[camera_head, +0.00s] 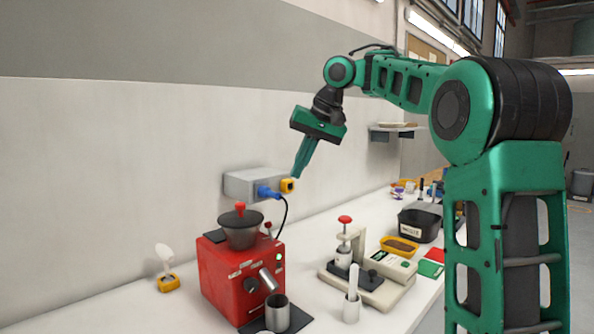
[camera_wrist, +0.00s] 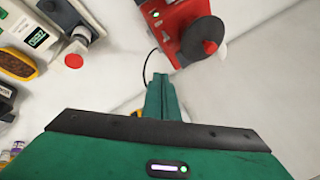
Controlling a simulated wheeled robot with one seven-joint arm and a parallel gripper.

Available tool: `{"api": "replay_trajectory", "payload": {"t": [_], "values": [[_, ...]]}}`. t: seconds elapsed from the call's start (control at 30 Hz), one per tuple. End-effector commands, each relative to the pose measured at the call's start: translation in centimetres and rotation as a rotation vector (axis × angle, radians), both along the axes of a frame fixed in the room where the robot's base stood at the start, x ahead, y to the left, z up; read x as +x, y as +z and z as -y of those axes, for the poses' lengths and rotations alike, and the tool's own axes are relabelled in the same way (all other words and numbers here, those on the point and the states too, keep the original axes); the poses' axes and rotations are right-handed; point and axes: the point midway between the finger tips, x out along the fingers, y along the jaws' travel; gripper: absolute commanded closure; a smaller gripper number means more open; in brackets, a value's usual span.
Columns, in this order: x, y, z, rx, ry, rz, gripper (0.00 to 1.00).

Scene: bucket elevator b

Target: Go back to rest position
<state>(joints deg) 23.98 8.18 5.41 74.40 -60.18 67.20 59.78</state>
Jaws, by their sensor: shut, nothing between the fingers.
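My gripper (camera_head: 297,174) is shut and empty. It hangs in the air in front of the wall, tilted down to the left, close to the grey socket box (camera_head: 240,185) in the head view. I cannot tell whether it touches the box. In the wrist view my gripper (camera_wrist: 162,82) shows as two green fingers lying together, pointing toward the red grinder (camera_wrist: 181,25). The red grinder (camera_head: 235,284) stands on the bench below, with a dark hopper and a green light. My arm is raised and reaches over the bench from the right.
A blue plug (camera_head: 266,192) with a black cable and a yellow part (camera_head: 287,185) are at the socket box. A press (camera_head: 370,283) with a red knob, a metal cup (camera_head: 277,313), a black bin (camera_head: 419,225) and a yellow tray (camera_head: 399,247) stand on the white bench. A wall shelf (camera_head: 392,131) is behind.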

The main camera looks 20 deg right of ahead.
Motion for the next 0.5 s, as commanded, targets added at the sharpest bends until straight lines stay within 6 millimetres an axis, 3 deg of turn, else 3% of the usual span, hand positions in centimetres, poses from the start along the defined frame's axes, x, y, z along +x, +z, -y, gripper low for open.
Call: {"api": "replay_trajectory", "payload": {"t": [0.33, 0.5], "values": [[-0.2, -0.1, 0.0, 0.000, -0.002, -0.002, 1.00], [-2.1, -1.8, 0.5, -0.007, -0.033, -0.027, 1.00]]}}
